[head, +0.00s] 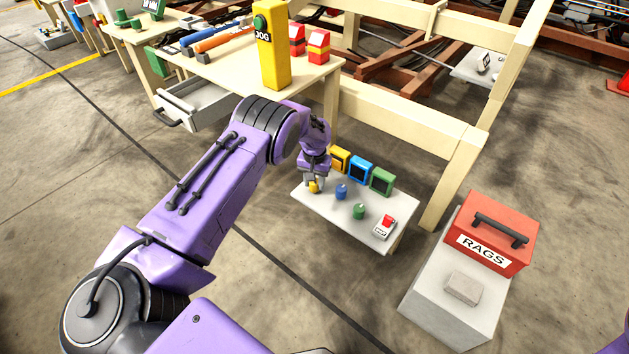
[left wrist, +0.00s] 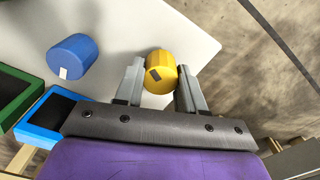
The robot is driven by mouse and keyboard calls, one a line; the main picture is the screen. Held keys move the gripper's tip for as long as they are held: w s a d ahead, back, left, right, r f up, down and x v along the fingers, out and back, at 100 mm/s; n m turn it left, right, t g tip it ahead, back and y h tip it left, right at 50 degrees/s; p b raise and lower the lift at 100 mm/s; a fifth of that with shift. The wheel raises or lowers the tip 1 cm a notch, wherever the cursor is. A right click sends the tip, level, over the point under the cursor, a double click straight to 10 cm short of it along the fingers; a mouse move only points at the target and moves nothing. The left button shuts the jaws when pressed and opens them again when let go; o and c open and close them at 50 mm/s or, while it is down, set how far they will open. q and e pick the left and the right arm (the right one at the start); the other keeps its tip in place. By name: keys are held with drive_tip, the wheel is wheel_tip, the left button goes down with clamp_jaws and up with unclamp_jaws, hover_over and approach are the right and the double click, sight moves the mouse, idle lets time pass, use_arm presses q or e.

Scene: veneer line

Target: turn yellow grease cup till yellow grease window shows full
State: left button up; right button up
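The yellow grease cup (head: 314,187) stands at the left end of a low pale shelf in the head view, partly hidden by my left gripper (head: 315,180). In the left wrist view the yellow cup (left wrist: 161,72), with a dark mark on its top, sits between the two fingers of my left gripper (left wrist: 160,80). Both fingers appear to touch its sides. The yellow grease window (head: 341,159) is a yellow box with a dark face behind the cup. Its fill level is too small to read, and my arm partly covers it. My right gripper is out of view.
A blue cup (head: 341,191) and a green cup (head: 359,211) stand beside the yellow one, with blue (head: 360,169) and green (head: 382,181) windows behind. A red-and-white device (head: 385,227) sits at the shelf's right end. A red RAGS box (head: 497,231) is farther right.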

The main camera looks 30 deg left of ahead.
use_arm(q)
drive_tip(key=o, duration=0.4)
drive_tip(key=shift+c, duration=0.2)
wheel_tip(320, 180, up, 11)
drive_tip(key=p, duration=0.3)
drive_tip(key=shift+f, duration=0.2)
